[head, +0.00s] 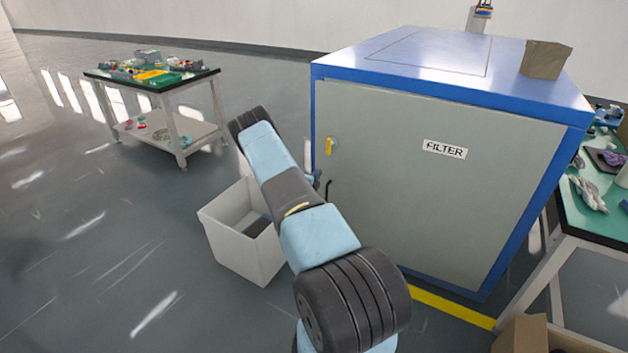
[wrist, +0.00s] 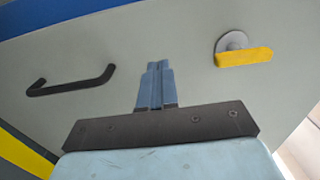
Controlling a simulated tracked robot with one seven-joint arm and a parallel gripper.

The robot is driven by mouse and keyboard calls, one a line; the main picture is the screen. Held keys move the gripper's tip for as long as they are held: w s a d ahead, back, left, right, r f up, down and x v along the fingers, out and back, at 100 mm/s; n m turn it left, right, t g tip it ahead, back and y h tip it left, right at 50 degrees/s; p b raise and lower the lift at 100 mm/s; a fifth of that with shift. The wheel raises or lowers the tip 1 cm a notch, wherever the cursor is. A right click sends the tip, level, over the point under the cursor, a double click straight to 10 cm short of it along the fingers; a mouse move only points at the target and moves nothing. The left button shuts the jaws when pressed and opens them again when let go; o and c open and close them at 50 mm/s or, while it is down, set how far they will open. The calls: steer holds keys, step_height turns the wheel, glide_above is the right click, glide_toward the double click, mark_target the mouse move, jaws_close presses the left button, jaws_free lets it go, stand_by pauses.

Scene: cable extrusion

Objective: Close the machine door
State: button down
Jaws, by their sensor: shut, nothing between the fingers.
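The machine (head: 330,85) is a blue-framed cabinet with a grey door (head: 430,190) marked FILTER. The door appears flush in its frame in the head view. A yellow latch knob (head: 329,146) sits at the door's upper left, and a black bar handle (head: 328,190) is lower on the left edge. In the wrist view the grey door panel (wrist: 190,80) fills the background, with the black handle (wrist: 70,80) at left and the yellow knob (wrist: 244,57) at right. My gripper (wrist: 155,70) is shut and empty, between handle and knob. In the head view my arm mostly hides it.
A white bin (head: 240,255) stands on the floor left of the machine. A table with parts (head: 205,75) is at back left, and a green-topped table (head: 580,225) is at right. A cardboard box (head: 545,60) sits on the machine. Floor at left is clear.

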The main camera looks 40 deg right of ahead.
mark_target(327, 163)
steer(key=x, duration=0.7)
steer(key=shift+w+d, duration=0.1)
steer(key=shift+d, duration=0.05)
